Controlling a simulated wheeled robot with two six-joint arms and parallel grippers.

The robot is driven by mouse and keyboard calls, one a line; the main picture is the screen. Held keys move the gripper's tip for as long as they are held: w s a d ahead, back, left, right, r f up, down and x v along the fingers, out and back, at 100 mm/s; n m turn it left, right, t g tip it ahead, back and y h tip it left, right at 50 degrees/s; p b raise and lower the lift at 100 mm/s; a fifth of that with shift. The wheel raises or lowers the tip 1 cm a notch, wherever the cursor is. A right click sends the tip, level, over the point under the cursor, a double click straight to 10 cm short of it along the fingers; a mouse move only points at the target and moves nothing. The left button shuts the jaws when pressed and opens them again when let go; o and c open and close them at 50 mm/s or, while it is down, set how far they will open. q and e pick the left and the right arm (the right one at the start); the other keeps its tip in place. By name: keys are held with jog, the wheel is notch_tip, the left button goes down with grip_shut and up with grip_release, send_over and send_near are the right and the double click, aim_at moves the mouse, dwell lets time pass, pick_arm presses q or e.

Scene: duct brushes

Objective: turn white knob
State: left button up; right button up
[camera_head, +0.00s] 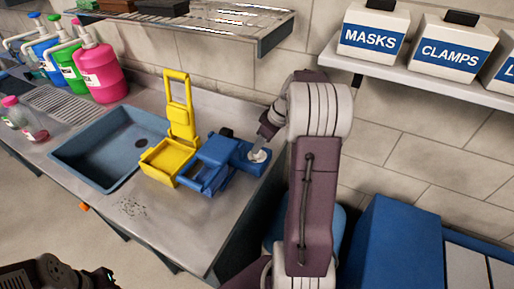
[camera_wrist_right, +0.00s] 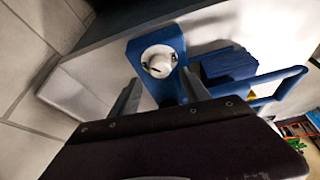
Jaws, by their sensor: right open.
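The white knob (camera_wrist_right: 158,62) is round, with a dark mark on its face, and sits on a blue plate (camera_wrist_right: 135,58). In the head view the knob (camera_head: 258,156) is at the right end of a blue device (camera_head: 214,151) on the counter, partly hidden by my right gripper (camera_head: 262,143). In the right wrist view my right gripper (camera_wrist_right: 160,82) is open. Its two fingers are on either side of the knob's line, with the knob just beyond the tips. I cannot tell whether they touch it.
A yellow hinged part (camera_head: 166,158) adjoins the blue device. A sink (camera_head: 72,158) is left of it on the counter (camera_head: 150,218). Pump bottles, including a pink one (camera_head: 98,70), stand at the back left. A shelf with labelled boxes (camera_head: 376,20) is at the upper right.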

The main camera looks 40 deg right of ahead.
jog(key=x, duration=0.3)
jog(key=shift+a+f, duration=0.1)
jog(key=shift+f, duration=0.25)
jog(key=shift+w+f, duration=0.15)
jog(key=shift+f, duration=0.1)
grip_shut()
